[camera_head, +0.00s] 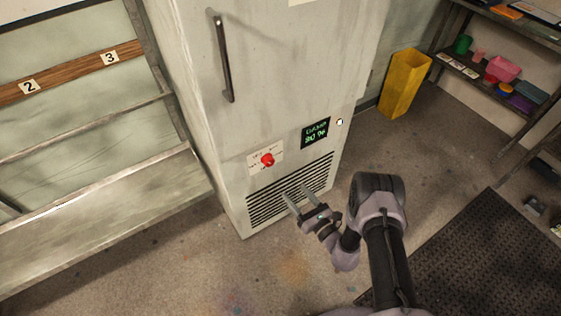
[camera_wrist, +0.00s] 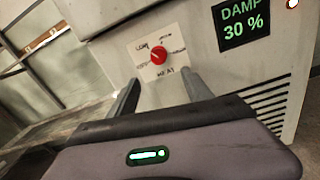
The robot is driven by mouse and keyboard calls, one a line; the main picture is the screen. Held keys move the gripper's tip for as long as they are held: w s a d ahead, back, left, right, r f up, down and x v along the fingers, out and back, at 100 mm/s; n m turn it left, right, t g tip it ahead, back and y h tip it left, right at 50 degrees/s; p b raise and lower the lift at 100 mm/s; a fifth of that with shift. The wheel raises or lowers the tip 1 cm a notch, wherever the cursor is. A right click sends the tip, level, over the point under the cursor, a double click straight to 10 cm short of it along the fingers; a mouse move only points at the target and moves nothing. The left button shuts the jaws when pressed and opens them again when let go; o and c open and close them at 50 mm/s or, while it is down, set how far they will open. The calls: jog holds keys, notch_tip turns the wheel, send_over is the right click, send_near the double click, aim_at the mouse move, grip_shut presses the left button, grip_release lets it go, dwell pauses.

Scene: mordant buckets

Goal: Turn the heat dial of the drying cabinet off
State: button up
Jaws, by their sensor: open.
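The drying cabinet (camera_head: 275,75) is a tall pale unit with a long vertical handle and a vent grille low on its front. Its red heat dial (camera_head: 267,159) sits on a white label plate at lower left; the dial also shows in the wrist view (camera_wrist: 158,56), with "HEAT" printed below it. The exact pointer setting is too small to tell. My gripper (camera_head: 296,196) is open and empty, in front of the grille, below and right of the dial. In the wrist view my gripper (camera_wrist: 158,88) has its fingers apart, with the dial beyond and between them, not touched.
A display (camera_head: 315,132) reads DAMP 30 % in the wrist view, right of the dial. A small white round light (camera_head: 340,122) is beside it. A wooden bench (camera_head: 110,215) stands left; a yellow bin (camera_head: 404,83) and shelves stand right. A dark mat (camera_head: 470,250) lies on the floor.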

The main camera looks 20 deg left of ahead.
aim_at(271, 164)
jog(key=b+x, duration=0.2)
jog(key=x, duration=0.4)
jog(key=b+x, duration=0.3)
jog(key=x, duration=0.4)
jog(key=shift+a+f, duration=0.25)
jog(key=shift+a, duration=0.15)
jog(key=shift+w+a+r, duration=0.15)
jog(key=shift+w+a, duration=0.35)
grip_shut()
